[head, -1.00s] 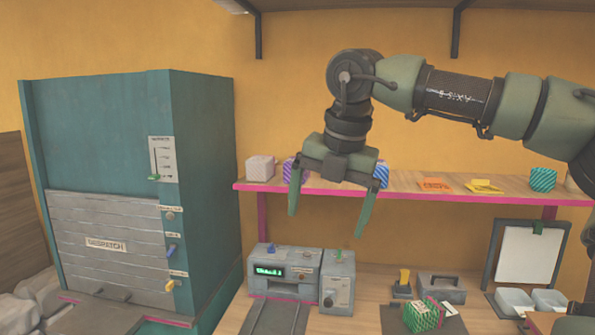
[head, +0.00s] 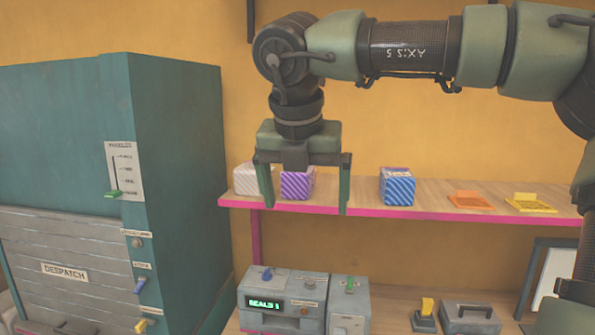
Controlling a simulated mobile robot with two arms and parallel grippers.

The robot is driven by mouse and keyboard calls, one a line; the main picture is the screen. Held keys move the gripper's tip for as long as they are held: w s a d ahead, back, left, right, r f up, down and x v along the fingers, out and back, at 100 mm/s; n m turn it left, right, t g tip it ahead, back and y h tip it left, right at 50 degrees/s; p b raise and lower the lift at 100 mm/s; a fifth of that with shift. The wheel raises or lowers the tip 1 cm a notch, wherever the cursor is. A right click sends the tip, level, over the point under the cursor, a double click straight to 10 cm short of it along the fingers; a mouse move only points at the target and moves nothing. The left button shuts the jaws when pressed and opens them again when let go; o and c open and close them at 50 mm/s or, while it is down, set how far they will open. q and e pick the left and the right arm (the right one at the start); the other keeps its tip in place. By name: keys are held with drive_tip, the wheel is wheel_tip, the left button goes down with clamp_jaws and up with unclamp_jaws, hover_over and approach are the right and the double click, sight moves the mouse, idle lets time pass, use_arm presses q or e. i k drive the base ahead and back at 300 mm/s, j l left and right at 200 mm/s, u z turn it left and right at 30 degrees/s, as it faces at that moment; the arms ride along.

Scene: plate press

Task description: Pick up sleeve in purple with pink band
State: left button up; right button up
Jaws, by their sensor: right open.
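A purple striped sleeve (head: 297,184) with a pinkish upper edge stands on the shelf, left of the middle. My right gripper (head: 305,196) is open, its jaws pointing down in front of the shelf. In the head view the sleeve shows between the two fingers, nearer the left one. I cannot tell how far in front of the sleeve the fingers are. My left gripper is not in view.
On the shelf (head: 350,200) stand a pale striped sleeve (head: 247,179) just left and a blue striped sleeve (head: 397,187) to the right, then orange (head: 470,200) and yellow (head: 530,202) flat items. The teal despatch cabinet (head: 175,170) stands left; a grey machine (head: 283,300) sits below.

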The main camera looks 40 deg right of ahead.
sight(294, 185)
drive_tip(key=i+l, duration=0.9)
drive_tip(key=l, duration=0.2)
